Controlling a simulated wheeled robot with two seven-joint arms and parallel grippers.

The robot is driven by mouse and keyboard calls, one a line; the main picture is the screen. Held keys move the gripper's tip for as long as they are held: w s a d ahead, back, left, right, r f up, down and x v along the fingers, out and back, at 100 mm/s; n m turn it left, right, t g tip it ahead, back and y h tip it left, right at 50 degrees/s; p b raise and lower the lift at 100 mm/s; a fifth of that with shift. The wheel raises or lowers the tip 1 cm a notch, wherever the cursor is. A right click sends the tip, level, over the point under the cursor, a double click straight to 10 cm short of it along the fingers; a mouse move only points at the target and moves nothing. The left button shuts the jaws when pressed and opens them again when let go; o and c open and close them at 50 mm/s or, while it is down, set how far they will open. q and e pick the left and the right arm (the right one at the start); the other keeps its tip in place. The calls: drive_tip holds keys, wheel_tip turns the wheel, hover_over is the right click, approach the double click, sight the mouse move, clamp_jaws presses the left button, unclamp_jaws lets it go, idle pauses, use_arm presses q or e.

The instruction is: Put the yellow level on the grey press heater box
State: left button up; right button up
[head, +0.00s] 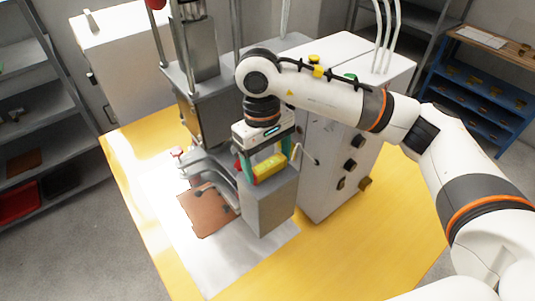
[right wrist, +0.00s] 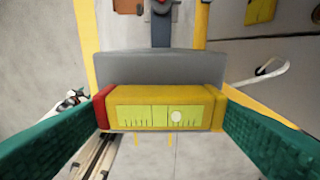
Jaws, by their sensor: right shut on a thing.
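The yellow level (head: 270,167) has a red end and sits between the green fingers of my right gripper (head: 267,158). In the right wrist view the level (right wrist: 165,107) lies crosswise, its pale green vial window facing the camera, with a finger of my right gripper (right wrist: 162,115) at each end. My right gripper is shut on it. The grey press heater box (head: 268,207) is directly below the level in the head view, and a grey surface (right wrist: 160,66) shows behind the level in the wrist view. I cannot tell whether the level touches the box. My left gripper is out of view.
The grey press column (head: 205,110) stands left of my right gripper. A white cabinet (head: 335,150) with black knobs stands close on the right. A brown plate (head: 207,212) lies on the left. The yellow table (head: 375,245) is clear at the front right.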

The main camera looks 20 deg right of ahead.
drive_tip(key=shift+f, duration=0.1)
drive_tip(key=shift+f, duration=0.1)
drive_tip(key=o, duration=1)
drive_tip(key=shift+o, duration=0.2)
drive_tip(key=shift+r, duration=0.25)
drive_tip(key=shift+w+r+b, duration=0.15)
drive_tip(key=shift+r+b, duration=0.7)
drive_tip(key=shift+r, duration=0.1)
wheel_tip(320, 180, up, 10)
drive_tip(key=w+b, duration=0.1)
drive_tip(key=shift+a+b, duration=0.25)
drive_tip(key=shift+b, duration=0.15)
